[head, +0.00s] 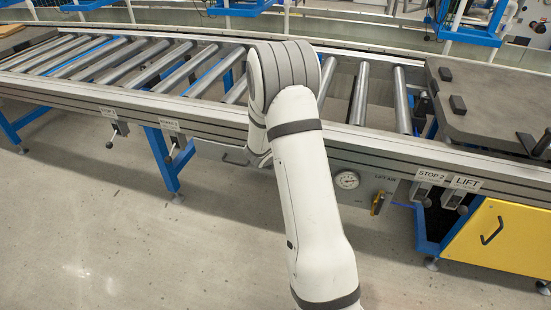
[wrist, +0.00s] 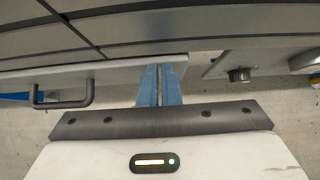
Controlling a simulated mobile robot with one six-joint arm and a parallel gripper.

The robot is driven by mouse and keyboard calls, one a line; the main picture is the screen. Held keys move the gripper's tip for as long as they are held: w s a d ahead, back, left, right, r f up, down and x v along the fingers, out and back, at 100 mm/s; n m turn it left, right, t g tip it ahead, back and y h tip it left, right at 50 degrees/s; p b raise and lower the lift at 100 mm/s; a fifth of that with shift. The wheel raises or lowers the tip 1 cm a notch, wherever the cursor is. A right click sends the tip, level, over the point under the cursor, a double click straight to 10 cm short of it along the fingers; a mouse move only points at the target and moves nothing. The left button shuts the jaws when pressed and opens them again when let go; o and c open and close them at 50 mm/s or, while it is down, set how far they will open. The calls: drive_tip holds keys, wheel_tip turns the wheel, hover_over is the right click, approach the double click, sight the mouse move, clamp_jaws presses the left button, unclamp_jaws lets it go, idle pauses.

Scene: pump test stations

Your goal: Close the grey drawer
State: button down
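The grey drawer's light front edge (wrist: 120,72) shows in the wrist view, under the dark grooved rail. Its dark bar handle (wrist: 63,98) is to the left of my gripper. My gripper (wrist: 160,70) has its two blue fingers together with nothing visible between them. The fingertips are at the right end of the drawer front; I cannot tell whether they touch it. In the head view the drawer's handle (head: 234,158) shows below the conveyor rail, just left of my arm. My arm hides most of the drawer and my fingers there. How far the drawer stands out is unclear.
A roller conveyor (head: 140,62) runs across the back. A pressure gauge (head: 347,180), a yellow valve lever (head: 377,203) and labelled switches (head: 437,186) sit right of my arm. A yellow cabinet (head: 500,238) stands at far right. The floor (head: 130,240) in front is clear.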

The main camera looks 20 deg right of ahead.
drive_tip(key=shift+d, duration=0.15)
drive_tip(key=s+a+f+p+v, duration=0.1)
drive_tip(key=s+f+p+v, duration=0.1)
drive_tip(key=v, duration=1.1)
drive_tip(key=s+d+r+m+g+p, duration=0.1)
drive_tip(key=s+r+m+p, duration=0.25)
drive_tip(key=r, duration=0.45)
drive_tip(key=s+d+r+m+g+h+p, duration=0.1)
drive_tip(key=s+r+m+p, duration=0.2)
drive_tip(key=r+m+p, duration=0.35)
drive_tip(key=s+r+m+g+p, duration=0.1)
drive_tip(key=s+r+m+p, duration=0.25)
drive_tip(key=r, duration=0.55)
drive_tip(key=s+a+r+m+y+p, duration=0.3)
drive_tip(key=s+a+r+m+p, duration=0.2)
drive_tip(key=r, duration=0.5)
drive_tip(key=s+a+r+m+g+y+p, duration=0.1)
drive_tip(key=s+a+r+m+y+p, duration=0.2)
drive_tip(key=s+a+r+m+p, duration=0.2)
drive_tip(key=s+r+m+p, duration=0.3)
drive_tip(key=s+r+m, duration=0.1)
drive_tip(key=s, duration=0.2)
drive_tip(key=shift+a+r+y+p, duration=0.3)
drive_tip(key=shift+r+y+p, duration=0.1)
drive_tip(key=shift+m, duration=0.25)
